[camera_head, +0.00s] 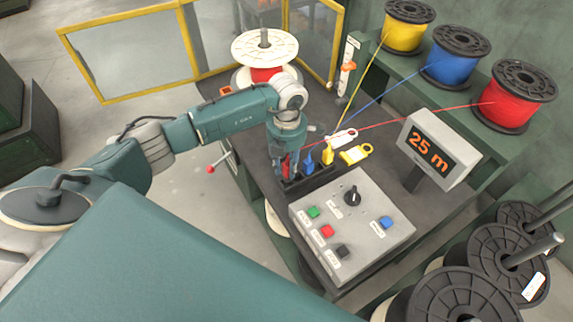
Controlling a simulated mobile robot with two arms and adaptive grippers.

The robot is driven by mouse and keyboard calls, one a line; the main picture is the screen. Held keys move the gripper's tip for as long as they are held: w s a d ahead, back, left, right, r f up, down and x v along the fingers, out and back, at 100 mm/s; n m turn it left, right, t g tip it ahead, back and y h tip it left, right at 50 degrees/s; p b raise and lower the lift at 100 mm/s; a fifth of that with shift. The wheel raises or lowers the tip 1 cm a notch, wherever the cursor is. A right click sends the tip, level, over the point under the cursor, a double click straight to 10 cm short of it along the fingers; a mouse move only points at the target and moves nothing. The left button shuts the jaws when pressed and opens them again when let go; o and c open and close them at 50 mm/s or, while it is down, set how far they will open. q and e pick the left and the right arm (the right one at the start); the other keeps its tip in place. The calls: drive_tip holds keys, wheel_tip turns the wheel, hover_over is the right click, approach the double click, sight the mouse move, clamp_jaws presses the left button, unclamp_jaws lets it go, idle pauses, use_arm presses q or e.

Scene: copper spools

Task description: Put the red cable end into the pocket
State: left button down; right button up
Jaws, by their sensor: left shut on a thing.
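My left gripper (285,168) points down over the left end of a dark pocket block (318,180) on the machine table. It is shut on the red cable end (288,162), of which only a little shows between the fingers. The fingers hide the pocket below, so I cannot tell how deep the end sits. A blue cable end (309,163) and a yellow cable end (328,153) stand upright in the block beside it. The red cable (400,121) runs from the gripper area to the red spool (517,97) at the upper right. My right gripper is not in view.
A grey control box (350,222) with buttons and a knob stands just in front of the block. A display reading 25 m (432,148) is to the right. White (343,137) and yellow (356,154) tags lie behind the block. A white-flanged spool (264,47) stands behind my arm.

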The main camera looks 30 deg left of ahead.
use_arm(q)
drive_tip(key=shift+f, duration=0.1)
drive_tip(key=shift+f+b, duration=1.5)
drive_tip(key=shift+f, duration=0.15)
drive_tip(key=c, duration=1.3)
unclamp_jaws()
drive_tip(key=shift+r, duration=0.15)
wheel_tip(320, 180, up, 12)
drive_tip(key=shift+f, duration=0.1)
